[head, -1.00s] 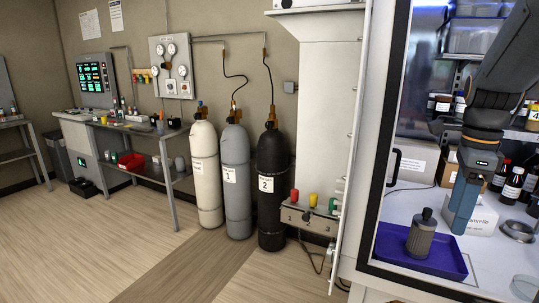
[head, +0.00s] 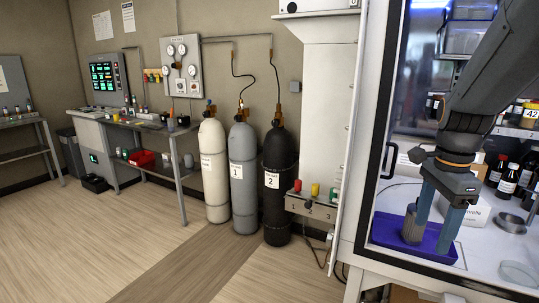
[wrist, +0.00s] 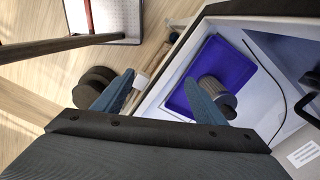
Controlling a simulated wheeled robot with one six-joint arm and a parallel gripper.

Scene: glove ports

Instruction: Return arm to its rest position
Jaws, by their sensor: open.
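My gripper (head: 430,236) is open and empty, fingers pointing down over the purple tray (head: 447,252) inside the glass-fronted cabinet. A grey ribbed cylinder (head: 411,229) stands upright at the tray's left side. My left finger hides part of it, including its top, in the head view. In the wrist view, my gripper (wrist: 162,82) has its fingers well apart. The ribbed cylinder (wrist: 218,96) shows there beyond the right finger, in the purple tray (wrist: 208,62), not between the fingers. I cannot tell whether a finger touches it.
The cabinet's dark frame edge (head: 387,110) and black handle (head: 390,160) stand left of my arm. Bottles (head: 508,182), a white box (head: 466,210) and a glass dish (head: 518,272) are to the right.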

